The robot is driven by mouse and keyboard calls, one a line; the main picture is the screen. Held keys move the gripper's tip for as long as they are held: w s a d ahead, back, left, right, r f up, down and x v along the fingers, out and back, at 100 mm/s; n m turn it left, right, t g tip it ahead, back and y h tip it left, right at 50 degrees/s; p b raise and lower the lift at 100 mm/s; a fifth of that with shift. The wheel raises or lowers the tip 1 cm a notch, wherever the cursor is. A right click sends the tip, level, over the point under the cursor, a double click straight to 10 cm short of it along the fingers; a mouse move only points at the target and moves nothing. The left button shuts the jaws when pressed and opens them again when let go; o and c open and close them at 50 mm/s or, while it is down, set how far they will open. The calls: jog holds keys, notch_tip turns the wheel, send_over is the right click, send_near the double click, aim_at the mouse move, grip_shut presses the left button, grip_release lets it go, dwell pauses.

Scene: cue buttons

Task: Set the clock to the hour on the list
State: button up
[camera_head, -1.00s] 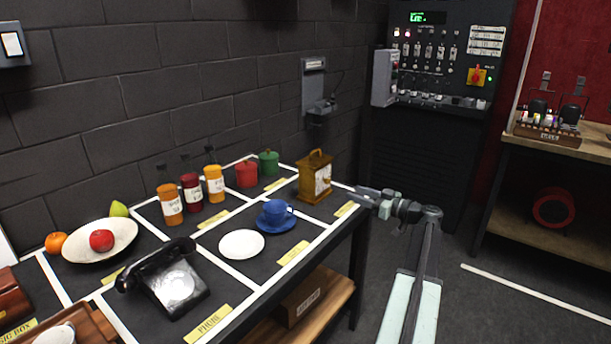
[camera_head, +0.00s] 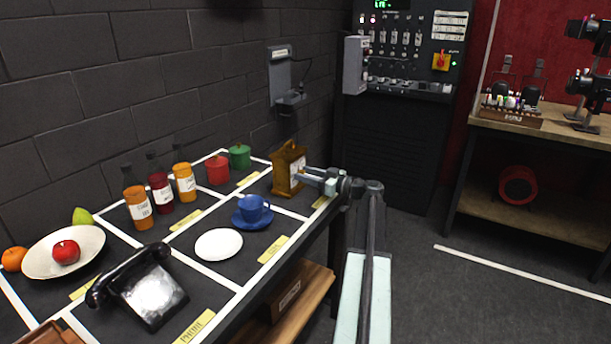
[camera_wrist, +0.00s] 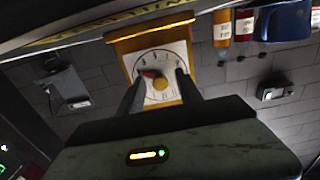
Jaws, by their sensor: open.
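The clock (camera_head: 285,168) is a brown-yellow case with a handle and a white dial, standing upright at the table's far right end. In the wrist view, which looks upside down, its white dial (camera_wrist: 151,60) carries a yellow centre knob (camera_wrist: 162,85) and a red hand (camera_wrist: 147,73). The dial's numbers are too small to read. My gripper (camera_head: 304,175) is in front of the dial. Its two dark fingers are apart, one on each side of the knob; I cannot tell whether they touch it. I cannot pick out a readable hour list.
A blue cup (camera_head: 253,208) on a saucer and a white plate (camera_head: 218,244) stand left of the clock. Red (camera_head: 218,169) and green (camera_head: 240,156) lidded pots are behind. A black telephone (camera_head: 140,287) is nearer. White sheets (camera_head: 450,26) hang on the control panel.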

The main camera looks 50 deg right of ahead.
grip_shut()
jog(key=shift+m, duration=0.4)
jog(key=m, duration=0.4)
jog(key=shift+m, duration=0.3)
jog(key=m, duration=0.5)
jog(key=shift+s, duration=0.1)
jog(key=m, duration=0.6)
jog(key=shift+m, duration=0.3)
jog(key=m, duration=0.6)
jog(key=shift+m, duration=0.3)
